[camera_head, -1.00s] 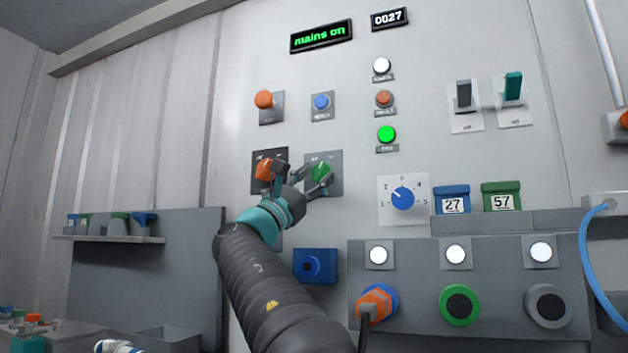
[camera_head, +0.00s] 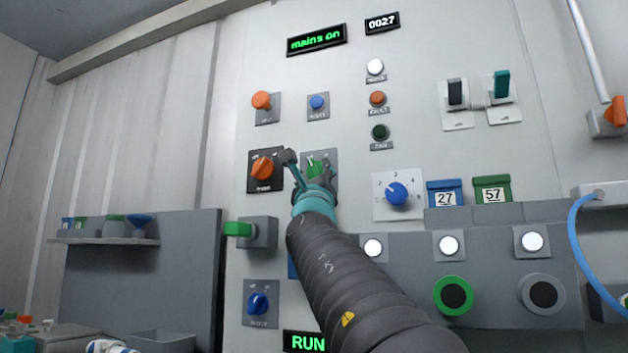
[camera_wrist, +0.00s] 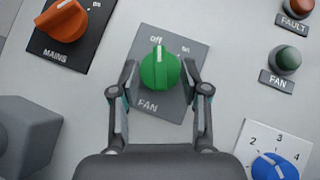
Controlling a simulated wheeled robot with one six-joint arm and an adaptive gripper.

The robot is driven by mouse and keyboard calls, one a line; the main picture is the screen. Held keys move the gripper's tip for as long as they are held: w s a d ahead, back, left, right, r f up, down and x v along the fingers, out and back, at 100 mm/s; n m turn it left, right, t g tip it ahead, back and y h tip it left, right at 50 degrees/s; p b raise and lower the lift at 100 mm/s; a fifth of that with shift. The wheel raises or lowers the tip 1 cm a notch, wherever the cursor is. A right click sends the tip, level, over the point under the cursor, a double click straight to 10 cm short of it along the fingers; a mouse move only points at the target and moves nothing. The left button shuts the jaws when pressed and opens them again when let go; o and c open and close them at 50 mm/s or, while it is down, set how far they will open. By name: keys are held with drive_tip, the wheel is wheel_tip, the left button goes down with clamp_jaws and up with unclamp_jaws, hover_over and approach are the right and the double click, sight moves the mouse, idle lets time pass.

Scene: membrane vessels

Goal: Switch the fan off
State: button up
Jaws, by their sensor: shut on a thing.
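The green fan knob (camera_wrist: 158,72) sits on a grey plate (camera_wrist: 149,107) marked "off", "on" and "FAN". In the wrist view its white mark points up, close to "off". My gripper (camera_wrist: 160,80) has one finger on each side of the knob and is shut on it. In the head view my gripper (camera_head: 308,165) covers part of the green knob (camera_head: 316,167). The fan lamp (camera_wrist: 286,59) is dark green and unlit; it also shows dark in the head view (camera_head: 380,132).
The orange mains knob (camera_wrist: 62,20) is close on the left. The blue numbered dial (camera_wrist: 274,167) is at the lower right in the wrist view. In the head view, a green-handled grey box (camera_head: 262,232) is below the mains knob. The display (camera_head: 317,39) reads "mains on".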

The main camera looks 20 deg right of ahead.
drive_tip(key=shift+s+r+n+y, duration=0.15)
drive_tip(key=shift+n+y, duration=0.75)
drive_tip(key=shift+n, duration=0.3)
drive_tip(key=shift+n+y+b, duration=0.35)
drive_tip(key=shift+n+y, duration=0.05)
drive_tip(key=o, duration=1.1)
drive_tip(key=shift+o, duration=0.2)
drive_tip(key=v, duration=1.2)
drive_tip(key=shift+d, duration=0.1)
